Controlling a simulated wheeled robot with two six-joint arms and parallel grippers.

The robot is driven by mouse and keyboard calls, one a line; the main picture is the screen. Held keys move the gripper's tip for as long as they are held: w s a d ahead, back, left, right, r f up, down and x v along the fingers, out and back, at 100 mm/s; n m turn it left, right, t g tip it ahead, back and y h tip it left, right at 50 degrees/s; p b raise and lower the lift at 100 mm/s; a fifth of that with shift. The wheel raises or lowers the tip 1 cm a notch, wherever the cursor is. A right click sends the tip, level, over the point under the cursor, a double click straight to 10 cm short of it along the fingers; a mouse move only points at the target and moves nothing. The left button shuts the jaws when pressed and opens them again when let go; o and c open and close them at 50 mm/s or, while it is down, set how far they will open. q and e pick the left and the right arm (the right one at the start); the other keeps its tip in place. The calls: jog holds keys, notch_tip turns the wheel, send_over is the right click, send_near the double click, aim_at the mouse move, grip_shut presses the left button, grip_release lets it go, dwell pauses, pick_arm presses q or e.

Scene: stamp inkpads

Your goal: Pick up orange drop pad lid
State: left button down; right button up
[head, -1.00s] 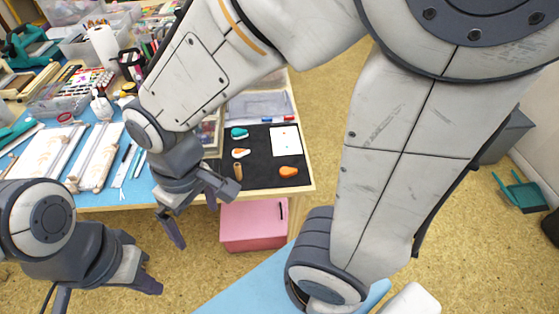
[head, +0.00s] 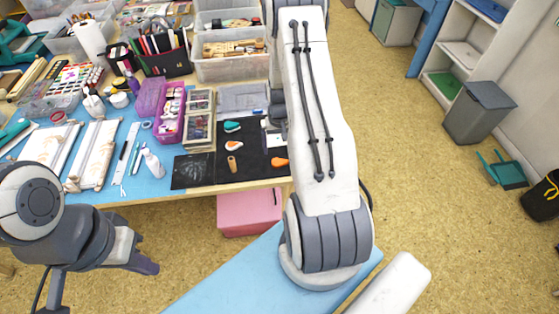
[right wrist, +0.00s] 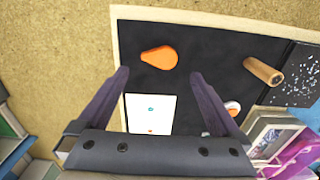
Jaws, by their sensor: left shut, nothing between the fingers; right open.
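The orange drop pad lid (head: 280,162) lies flat near the front right of the black mat (head: 256,165). In the right wrist view the orange lid (right wrist: 159,57) shows whole, beyond and between the fingertips. My left gripper (head: 147,264) is shut and empty at the lower left, away from the mat.
A white card (right wrist: 150,114) lies by the lid. A wooden cylinder (head: 232,163) and a teal drop-shaped piece (head: 232,126) share the mat. Crowded boxes and trays fill the table to the left. A pink box (head: 248,212) stands below the table edge.

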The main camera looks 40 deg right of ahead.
aim_at(280, 161)
notch_tip(280, 161, down, 5)
jog(key=shift+f+p, duration=0.15)
jog(key=shift+p, duration=0.75)
jog(key=shift+d+f, duration=0.1)
jog(key=shift+f, duration=0.3)
jog(key=c, duration=1.2)
